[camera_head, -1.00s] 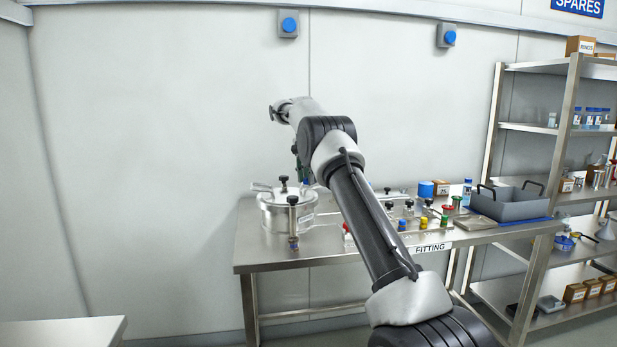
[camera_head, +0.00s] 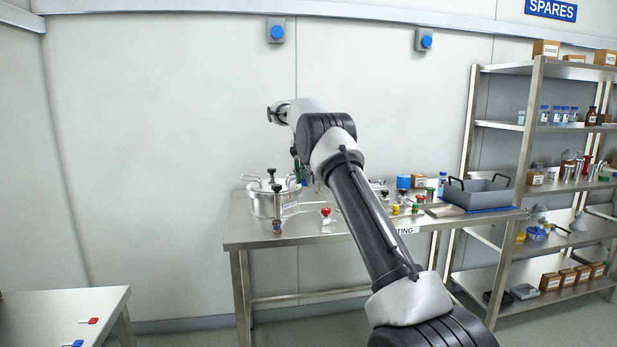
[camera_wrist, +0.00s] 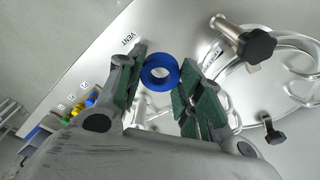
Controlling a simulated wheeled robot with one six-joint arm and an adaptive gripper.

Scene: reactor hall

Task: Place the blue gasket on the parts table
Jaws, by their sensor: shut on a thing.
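The blue gasket (camera_wrist: 147,72), a thick blue ring, is between the green-padded fingers of my gripper (camera_wrist: 160,78) in the wrist view. My gripper is shut on it, above a steel bench (camera_wrist: 135,65). In the head view my gripper (camera_head: 299,168) is small and partly hidden by my arm, and the gasket cannot be made out. A steel table (camera_head: 40,312) stands at the lower left with a red tag and a blue tag on it. No label shows which table is the parts table.
The steel bench (camera_head: 325,232) carries a lidded pot (camera_head: 272,204), a red-knobbed valve (camera_head: 326,213), small coloured parts and a grey tray (camera_head: 478,194). A shelf rack (camera_head: 525,125) stands at the right. Bare wall and open floor lie between the left table and the bench.

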